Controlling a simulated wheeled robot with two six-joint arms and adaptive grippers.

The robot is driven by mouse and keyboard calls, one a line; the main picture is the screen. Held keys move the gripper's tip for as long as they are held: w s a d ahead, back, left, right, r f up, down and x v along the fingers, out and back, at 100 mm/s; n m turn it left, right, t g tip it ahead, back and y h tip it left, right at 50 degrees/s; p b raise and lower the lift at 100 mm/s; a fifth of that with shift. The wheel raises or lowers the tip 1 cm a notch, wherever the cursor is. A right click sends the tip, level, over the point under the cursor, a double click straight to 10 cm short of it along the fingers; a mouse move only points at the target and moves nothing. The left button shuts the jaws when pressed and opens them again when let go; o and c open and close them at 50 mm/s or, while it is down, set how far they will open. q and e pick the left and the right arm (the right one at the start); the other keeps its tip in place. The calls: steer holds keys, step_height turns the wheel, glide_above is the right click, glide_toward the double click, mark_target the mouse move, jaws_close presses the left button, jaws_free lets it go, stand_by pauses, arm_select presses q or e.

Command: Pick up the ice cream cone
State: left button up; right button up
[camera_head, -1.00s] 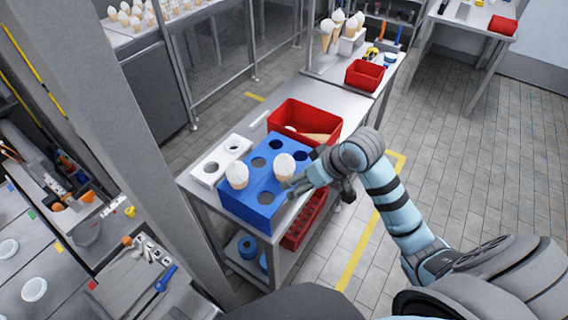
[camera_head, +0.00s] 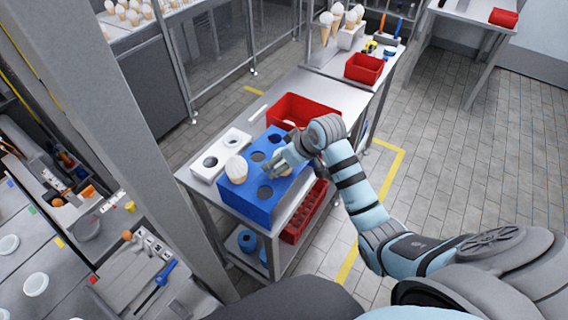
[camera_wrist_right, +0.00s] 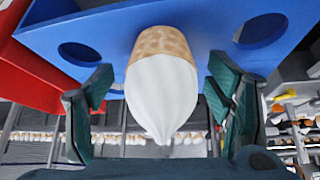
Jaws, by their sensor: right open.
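An ice cream cone (camera_wrist_right: 160,85) with white swirled cream and a tan waffle body stands in a hole of the blue holder block (camera_head: 258,205). In the head view it is mostly hidden behind my right gripper (camera_head: 278,162). In the right wrist view my right gripper (camera_wrist_right: 158,105) is open, with one finger on each side of the cone and gaps between. A second cone (camera_head: 237,169) stands in the left part of the blue block, apart from the gripper. My left gripper is not in view.
A white holder (camera_head: 207,172) with holes lies left of the blue block. A red bin (camera_head: 320,112) stands behind it, close to my right wrist. More cones (camera_head: 336,15) stand in a rack at the back. Other block holes are empty.

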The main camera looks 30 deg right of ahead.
steer(key=c, duration=0.9)
steer(key=shift+r, duration=0.15)
